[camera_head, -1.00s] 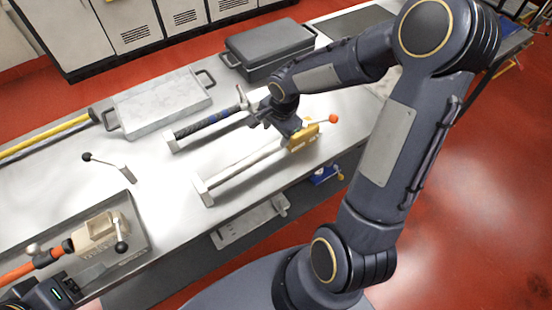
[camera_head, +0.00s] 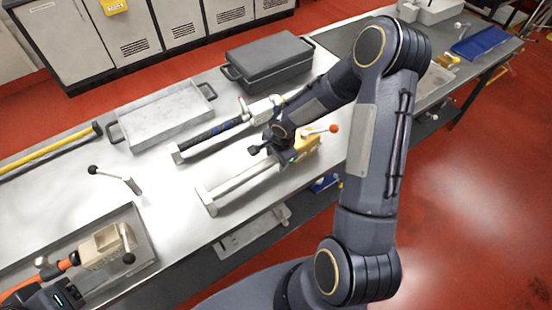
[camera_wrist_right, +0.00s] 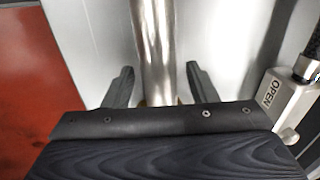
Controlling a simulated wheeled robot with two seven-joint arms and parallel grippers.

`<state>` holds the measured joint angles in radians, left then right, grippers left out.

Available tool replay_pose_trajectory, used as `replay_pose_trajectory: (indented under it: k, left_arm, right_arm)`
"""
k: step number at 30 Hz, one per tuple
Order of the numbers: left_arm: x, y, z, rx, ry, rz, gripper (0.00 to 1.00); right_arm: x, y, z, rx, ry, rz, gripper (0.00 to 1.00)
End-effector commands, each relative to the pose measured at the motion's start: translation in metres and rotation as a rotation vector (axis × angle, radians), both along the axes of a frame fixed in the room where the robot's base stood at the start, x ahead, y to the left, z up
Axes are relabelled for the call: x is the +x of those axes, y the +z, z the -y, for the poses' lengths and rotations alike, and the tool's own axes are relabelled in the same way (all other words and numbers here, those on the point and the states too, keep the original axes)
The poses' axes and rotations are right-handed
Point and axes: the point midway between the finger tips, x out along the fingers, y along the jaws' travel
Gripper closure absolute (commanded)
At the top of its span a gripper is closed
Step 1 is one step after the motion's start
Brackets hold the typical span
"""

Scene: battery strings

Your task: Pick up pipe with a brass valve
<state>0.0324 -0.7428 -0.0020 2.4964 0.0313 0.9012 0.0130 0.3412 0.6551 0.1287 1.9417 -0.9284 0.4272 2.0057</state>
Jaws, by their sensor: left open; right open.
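The pipe with a brass valve (camera_head: 240,183) lies on the bench in the head view, a silver tube with a pale end block at left and a yellow valve body (camera_head: 309,143) with an orange-tipped lever at right. My right gripper (camera_head: 275,153) is over the tube, just left of the valve. In the right wrist view my right gripper (camera_wrist_right: 160,75) is open, one finger on each side of the silver tube (camera_wrist_right: 152,45). Contact cannot be told. My left gripper (camera_head: 85,284) is partly in view at lower left, near a beige valve (camera_head: 103,246).
A second pipe with a dark grip (camera_head: 215,134) lies just behind; its white valve marked OPEN (camera_wrist_right: 283,98) is close to my right gripper. A grey tray (camera_head: 165,112), a dark case (camera_head: 268,57) and a loose lever (camera_head: 117,178) are on the bench. The front edge is near.

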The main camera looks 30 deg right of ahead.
Motion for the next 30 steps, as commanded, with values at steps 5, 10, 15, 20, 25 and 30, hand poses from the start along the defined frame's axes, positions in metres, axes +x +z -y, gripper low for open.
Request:
replay_pose_trajectory:
  k: [5, 10, 15, 20, 25, 30]
  left_arm:
    - [0.000, 0.000, 0.000, 0.000, 0.000, 0.000, 0.46]
    - [0.000, 0.000, 0.000, 0.000, 0.000, 0.000, 0.46]
    - [0.000, 0.000, 0.000, 0.000, 0.000, 0.000, 0.46]
    - [0.000, 0.000, 0.000, 0.000, 0.000, 0.000, 0.46]
    - [0.000, 0.000, 0.000, 0.000, 0.000, 0.000, 0.46]
    - [0.000, 0.000, 0.000, 0.000, 0.000, 0.000, 0.46]
  right_arm:
    - [0.000, 0.000, 0.000, 0.000, 0.000, 0.000, 0.61]
    - [0.000, 0.001, 0.000, 0.000, 0.000, 0.000, 0.83]
    - [0.000, 0.001, 0.000, 0.000, 0.001, 0.000, 1.00]
    - [0.002, 0.003, 0.000, -0.001, 0.001, 0.005, 1.00]
    - [0.002, 0.005, 0.000, -0.001, 0.001, 0.006, 1.00]
    - [0.003, 0.021, 0.001, -0.003, -0.001, 0.009, 1.00]
